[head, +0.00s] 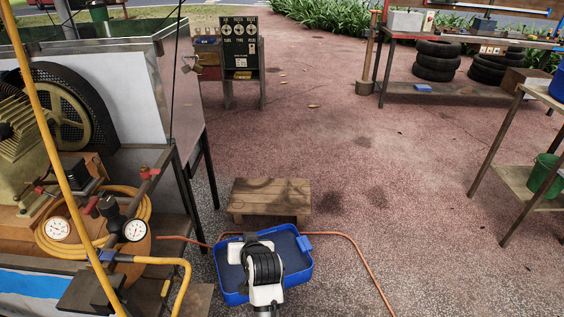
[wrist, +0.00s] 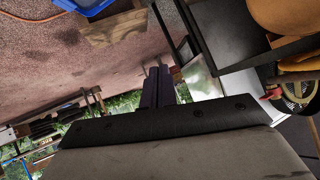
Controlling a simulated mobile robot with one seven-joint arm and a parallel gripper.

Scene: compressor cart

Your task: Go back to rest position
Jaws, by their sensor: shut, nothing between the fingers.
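My gripper (wrist: 158,82) shows in the wrist view as two dark fingers close together, shut with nothing between them. In the head view my white and black arm stands at bottom centre, in front of the blue tub (head: 306,264); the fingertips cannot be made out there. Part of the cart also shows at the right of the wrist view, apart from the fingers.
A low wooden step (head: 270,196) stands behind the blue tub. An orange hose (head: 368,262) runs along the ground. A panel stand (head: 240,62) is at the back, a workbench (head: 450,92) with tyres at back right, and a table (head: 490,160) at right. The middle ground is open.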

